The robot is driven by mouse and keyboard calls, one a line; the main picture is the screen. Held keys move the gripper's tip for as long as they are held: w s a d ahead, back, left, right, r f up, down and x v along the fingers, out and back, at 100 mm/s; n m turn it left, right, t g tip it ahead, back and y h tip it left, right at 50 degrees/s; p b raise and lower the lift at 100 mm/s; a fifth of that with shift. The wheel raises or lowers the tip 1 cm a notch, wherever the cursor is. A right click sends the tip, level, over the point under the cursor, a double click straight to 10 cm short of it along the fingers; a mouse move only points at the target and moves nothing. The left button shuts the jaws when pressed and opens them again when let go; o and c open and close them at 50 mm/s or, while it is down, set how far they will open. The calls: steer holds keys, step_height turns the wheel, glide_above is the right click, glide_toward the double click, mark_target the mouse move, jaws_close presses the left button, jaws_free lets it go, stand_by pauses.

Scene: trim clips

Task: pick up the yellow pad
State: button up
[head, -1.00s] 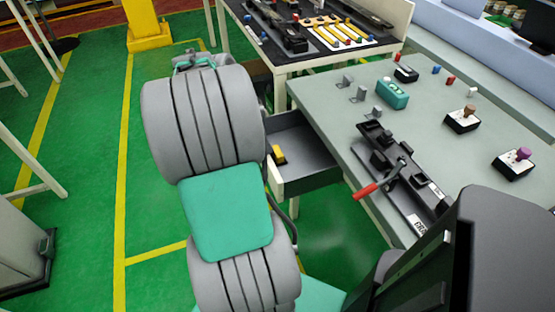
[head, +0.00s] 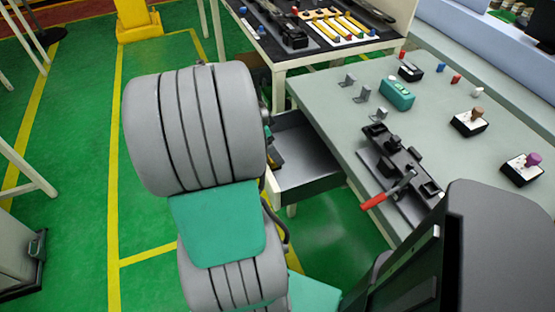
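The open grey drawer (head: 312,168) under the workbench shows to the right of my arm. Most of its floor that I can see is bare. At its left side, a small dark and teal part beside my arm overlaps the drawer, with a trace of yellow by it. The yellow pad is not clearly visible there; my arm covers that end of the drawer. My gripper's fingers are hidden behind my own arm, so I cannot tell whether they are open, shut or holding anything.
The grey-green workbench (head: 335,105) holds a black clamp fixture with a red handle (head: 388,192), a teal box (head: 397,95) and several small switch boxes. A second table with yellow-handled tools (head: 345,28) stands behind.

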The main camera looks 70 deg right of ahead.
steer(key=x, duration=0.5)
steer(key=shift+d+f, duration=0.2)
steer(key=shift+f, duration=0.15)
steer(key=shift+w, duration=0.1)
steer(key=shift+c, duration=0.6)
steer(key=shift+r, duration=0.15)
steer(key=c, duration=1.5)
